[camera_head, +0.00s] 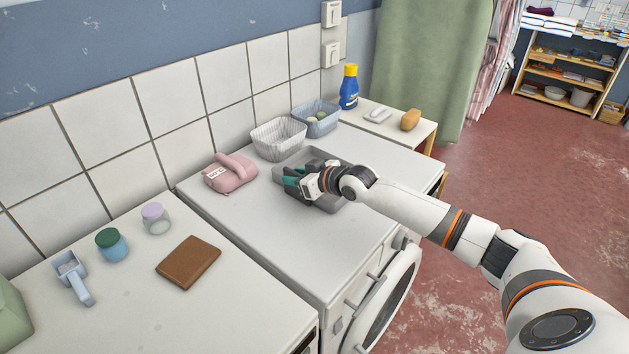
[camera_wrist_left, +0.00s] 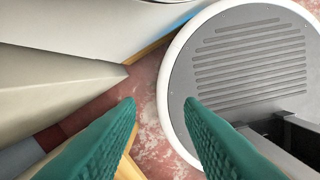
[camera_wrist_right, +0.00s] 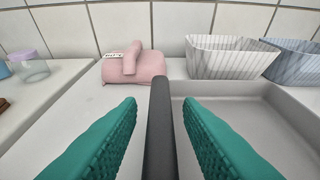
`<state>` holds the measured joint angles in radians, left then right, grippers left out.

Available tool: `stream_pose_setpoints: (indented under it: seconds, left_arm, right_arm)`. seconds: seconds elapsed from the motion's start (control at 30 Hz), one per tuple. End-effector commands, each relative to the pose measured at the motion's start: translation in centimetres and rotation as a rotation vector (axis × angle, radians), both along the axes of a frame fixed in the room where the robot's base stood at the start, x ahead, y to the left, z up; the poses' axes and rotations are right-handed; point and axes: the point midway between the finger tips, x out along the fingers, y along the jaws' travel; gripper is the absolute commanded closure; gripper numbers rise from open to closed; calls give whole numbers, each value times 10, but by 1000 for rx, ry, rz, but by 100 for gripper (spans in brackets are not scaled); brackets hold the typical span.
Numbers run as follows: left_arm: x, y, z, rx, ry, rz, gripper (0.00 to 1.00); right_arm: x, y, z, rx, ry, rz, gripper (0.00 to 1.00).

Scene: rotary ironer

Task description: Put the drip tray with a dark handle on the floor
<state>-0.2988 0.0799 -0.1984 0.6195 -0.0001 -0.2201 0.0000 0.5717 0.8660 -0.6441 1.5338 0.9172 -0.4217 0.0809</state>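The grey drip tray (camera_head: 303,155) lies on the white washing machine top, partly hidden behind my right arm. In the right wrist view the tray (camera_wrist_right: 245,112) opens to the right, and its dark handle (camera_wrist_right: 160,125) runs between my fingers. My right gripper (camera_head: 291,180) is open, with its teal fingers on either side of the handle and a gap showing on both sides; it also shows in the right wrist view (camera_wrist_right: 161,103). My left gripper (camera_wrist_left: 160,103) is open and empty above the red floor, outside the head view.
A pink cloth bundle (camera_head: 230,173), a white basket (camera_head: 279,139) and a bluish basket (camera_head: 316,118) stand close around the tray. A brown wallet (camera_head: 188,262) and small containers are on the left top. Open red floor (camera_head: 520,190) lies to the right.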

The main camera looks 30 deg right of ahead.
Motion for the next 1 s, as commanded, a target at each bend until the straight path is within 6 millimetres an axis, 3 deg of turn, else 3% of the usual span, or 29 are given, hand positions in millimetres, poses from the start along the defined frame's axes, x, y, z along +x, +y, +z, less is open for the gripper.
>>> stream_pose_setpoints:
  seconds: [0.03,0.2,0.63,0.77,1.0]
  left_arm:
    - [0,0,0,0,0,0,66]
    - [0,0,0,0,0,0,66]
    - [0,0,-1,0,-1,-1,66]
    - [0,0,-6,0,0,-2,66]
    - [0,0,-16,-1,0,-2,66]
  right_arm:
    - [0,0,0,0,0,0,77]
    - [0,0,0,0,0,0,100]
    - [0,-1,4,0,-3,-1,100]
    - [0,-1,21,0,-6,0,100]
    - [0,-1,70,-1,-7,-1,100]
